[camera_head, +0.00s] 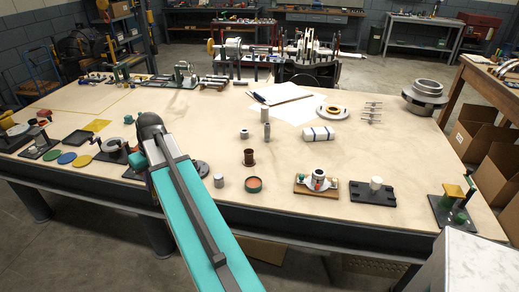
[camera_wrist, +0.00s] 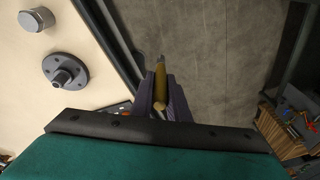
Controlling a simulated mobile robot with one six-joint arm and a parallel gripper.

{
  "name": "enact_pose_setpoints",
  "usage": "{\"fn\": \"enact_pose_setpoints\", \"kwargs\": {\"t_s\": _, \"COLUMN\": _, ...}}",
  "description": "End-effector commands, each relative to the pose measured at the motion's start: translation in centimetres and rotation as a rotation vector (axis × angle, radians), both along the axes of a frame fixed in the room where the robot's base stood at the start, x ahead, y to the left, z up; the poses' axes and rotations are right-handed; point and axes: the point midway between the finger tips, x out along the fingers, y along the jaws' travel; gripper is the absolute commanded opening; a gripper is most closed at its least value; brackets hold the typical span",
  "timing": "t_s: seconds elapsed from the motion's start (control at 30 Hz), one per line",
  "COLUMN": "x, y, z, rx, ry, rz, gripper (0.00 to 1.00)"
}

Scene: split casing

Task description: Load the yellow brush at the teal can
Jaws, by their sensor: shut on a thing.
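My gripper (camera_wrist: 160,100) shows in the wrist view, its two purple fingers shut on the yellow brush (camera_wrist: 160,78). The brush sticks out past the fingertips, over the grey floor beside the table edge. In the head view my arm hides the gripper and the brush. A short round can (camera_head: 254,189) with a dark greenish side and a reddish-orange top stands near the table's front edge, right of my arm. It may be the teal can; its colour is hard to tell. It is not seen in the wrist view, and the brush is apart from it.
A grey flanged part (camera_wrist: 65,72) and a metal cylinder (camera_wrist: 36,19) lie on the table beside my gripper. A brown cup (camera_head: 249,157) stands behind the can. A wooden board (camera_head: 302,190) with small parts is to its right. The table's middle (camera_head: 215,125) is mostly clear.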

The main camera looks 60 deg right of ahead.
Motion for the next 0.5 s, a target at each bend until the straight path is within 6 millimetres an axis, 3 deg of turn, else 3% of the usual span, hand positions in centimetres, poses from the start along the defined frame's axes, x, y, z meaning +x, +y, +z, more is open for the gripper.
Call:
{"fn": "enact_pose_setpoints", "kwargs": {"t_s": 0.1, "x": -1.1, "y": -3.3, "z": 0.2, "rx": 0.01, "ry": -0.013, "rz": -0.027, "gripper": 0.0}}
{"fn": "enact_pose_setpoints", "kwargs": {"t_s": 0.5, "x": -5.7, "y": -13.2, "z": 0.3, "rx": 0.039, "ry": -0.061, "rz": -0.103, "gripper": 0.0}}
